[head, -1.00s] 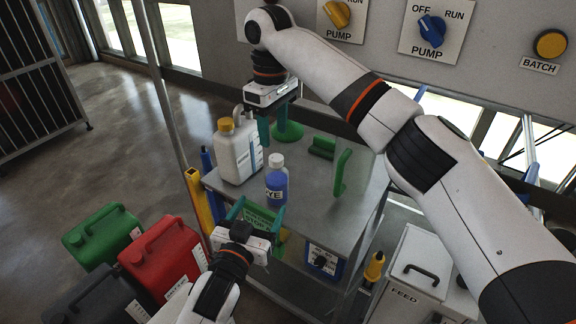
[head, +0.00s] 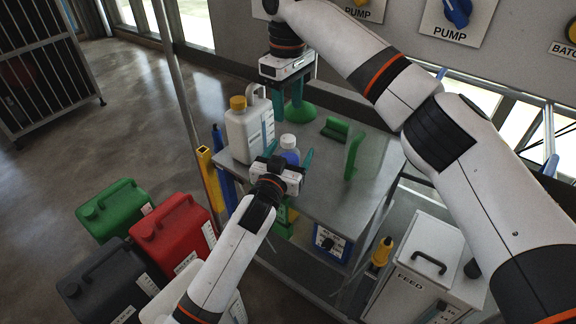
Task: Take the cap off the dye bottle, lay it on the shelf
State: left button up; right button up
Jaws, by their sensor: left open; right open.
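The dye bottle (head: 291,157) is blue with a white cap (head: 289,141) and stands upright on the grey shelf top (head: 330,190). The cap is on the bottle. My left gripper (head: 289,153) is open, with one teal finger on each side of the bottle in the picture; I cannot tell if they touch it. Its body hides the lower bottle and label. My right gripper (head: 287,108) is open and empty, pointing down behind the dye bottle, near the large white bottle.
A large white bottle with a yellow cap (head: 246,135) stands left of the dye bottle. Green brackets (head: 354,156) stand at right. Free shelf top lies right of the dye bottle. Red (head: 172,235) and green (head: 115,210) canisters stand lower left.

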aim_at(288, 138)
pick_arm(q)
jog(key=shift+w+d, duration=0.15)
jog(key=shift+w, duration=0.2)
jog(key=shift+c, duration=0.6)
grip_shut()
pick_arm(e)
jog(key=m, duration=2.2)
jog(key=shift+m, duration=0.3)
jog(key=shift+f, duration=4)
jog(key=shift+c, duration=0.6)
